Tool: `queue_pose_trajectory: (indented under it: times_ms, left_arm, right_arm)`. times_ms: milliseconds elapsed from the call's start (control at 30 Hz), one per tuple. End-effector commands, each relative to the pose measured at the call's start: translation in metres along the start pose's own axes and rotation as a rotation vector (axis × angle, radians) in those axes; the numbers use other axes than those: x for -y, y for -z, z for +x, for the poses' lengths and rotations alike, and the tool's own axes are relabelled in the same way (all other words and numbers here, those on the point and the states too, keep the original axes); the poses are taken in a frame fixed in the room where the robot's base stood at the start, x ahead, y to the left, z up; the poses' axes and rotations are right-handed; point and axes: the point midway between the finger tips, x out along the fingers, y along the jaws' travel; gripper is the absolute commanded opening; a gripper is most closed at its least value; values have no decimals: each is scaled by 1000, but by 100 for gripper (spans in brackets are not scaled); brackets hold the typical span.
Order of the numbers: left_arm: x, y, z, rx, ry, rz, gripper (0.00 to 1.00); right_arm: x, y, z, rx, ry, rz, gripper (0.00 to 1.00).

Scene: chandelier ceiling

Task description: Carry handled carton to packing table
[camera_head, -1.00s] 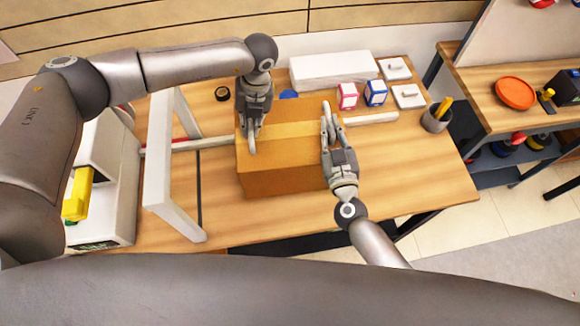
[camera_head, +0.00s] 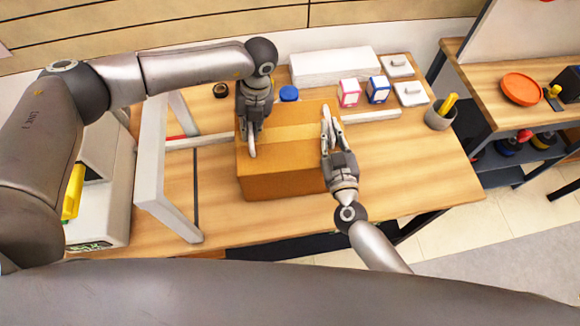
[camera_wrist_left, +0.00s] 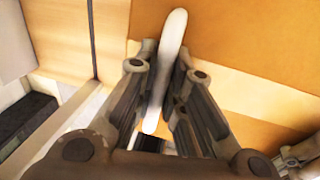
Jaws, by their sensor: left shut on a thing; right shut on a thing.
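The brown carton (camera_head: 284,180) with a paler tape band is in the middle of the head view, over a wooden table (camera_head: 405,180). I cannot tell whether its base touches the tabletop. My left gripper (camera_head: 251,138) is at the carton's left side, shut on a pale handle. That handle (camera_wrist_left: 168,60) shows between the fingers in the left wrist view, against the carton side (camera_wrist_left: 225,40).
A white frame (camera_head: 151,160) and a pale machine (camera_head: 105,205) stand left of the carton. Behind it are a blue-capped item (camera_head: 289,93), a white block (camera_head: 335,66) and small boxes (camera_head: 349,93). A pencil cup (camera_head: 440,115) stands right. The front right tabletop is clear.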

Motion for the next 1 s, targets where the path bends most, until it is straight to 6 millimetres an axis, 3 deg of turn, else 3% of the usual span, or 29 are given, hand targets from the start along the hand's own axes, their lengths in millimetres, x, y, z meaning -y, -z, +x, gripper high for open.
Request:
queue_pose_trajectory:
  times_ms: [233,267,433,767,1000]
  left_arm:
    - [-5,-6,11,8,-13,-12,0]
    - [-5,-5,11,7,-14,-12,13]
    - [-4,-4,10,6,-12,-10,32]
    - [-3,-3,10,3,-9,-7,32]
    - [-4,-2,-1,3,-7,-5,32]
  right_arm:
    - [-4,-16,0,5,-11,-14,0]
    - [-4,-16,-1,8,-10,-14,15]
    - [-4,-15,-1,8,-9,-10,35]
    - [-3,-10,0,1,-10,-5,35]
    - [-4,2,0,-1,-7,-3,35]
